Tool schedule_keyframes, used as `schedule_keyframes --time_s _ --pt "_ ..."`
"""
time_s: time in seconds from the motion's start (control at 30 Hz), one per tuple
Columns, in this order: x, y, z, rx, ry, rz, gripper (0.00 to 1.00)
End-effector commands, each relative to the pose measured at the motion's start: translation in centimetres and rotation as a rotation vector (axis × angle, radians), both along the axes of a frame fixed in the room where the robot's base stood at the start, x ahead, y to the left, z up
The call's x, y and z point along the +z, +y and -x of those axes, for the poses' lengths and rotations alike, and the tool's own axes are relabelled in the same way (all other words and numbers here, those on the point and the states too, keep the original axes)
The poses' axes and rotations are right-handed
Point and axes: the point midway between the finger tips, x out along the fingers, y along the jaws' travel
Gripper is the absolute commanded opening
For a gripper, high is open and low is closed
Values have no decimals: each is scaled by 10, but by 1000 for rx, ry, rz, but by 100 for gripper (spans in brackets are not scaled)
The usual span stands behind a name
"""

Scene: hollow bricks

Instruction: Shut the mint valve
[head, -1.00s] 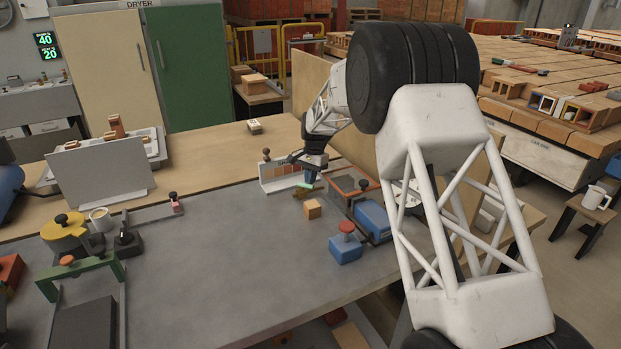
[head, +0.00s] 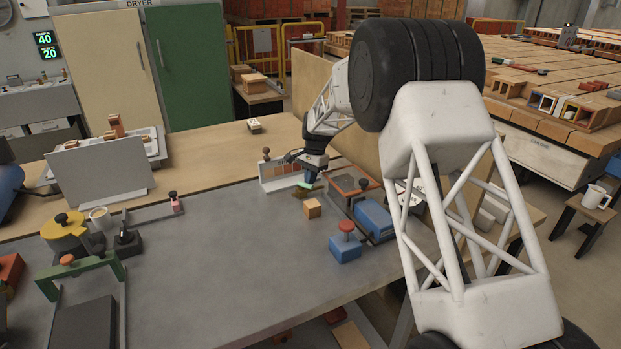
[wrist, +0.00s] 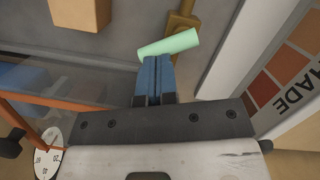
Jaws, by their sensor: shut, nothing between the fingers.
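The mint valve handle (wrist: 168,45) is a pale green bar on a brass stem (wrist: 184,20), in the wrist view just beyond my fingertips. The bar lies crosswise to the stem, slightly tilted. My gripper (wrist: 155,62) has its blue fingers shut together with nothing between them. The fingertips are right at the lower edge of the bar; I cannot tell whether they touch it. In the head view the mint handle (head: 306,185) is small, below my gripper (head: 313,172), and partly hidden.
A shade card (head: 286,176) stands behind the valve. An orange-brown cube (head: 312,208) lies in front. A blue block with a red knob (head: 345,246) and a wood-framed glass box (head: 352,183) are at the right.

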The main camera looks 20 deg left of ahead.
Motion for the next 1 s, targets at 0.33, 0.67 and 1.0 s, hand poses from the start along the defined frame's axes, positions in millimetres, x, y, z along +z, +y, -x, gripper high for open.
schedule_keyframes --time_s 0.33,0.67,1.0 --pt "-1 -1 2 -54 1 1 0" --pt "-1 -1 4 -107 0 1 0" --pt "-1 -1 5 -151 2 1 0"
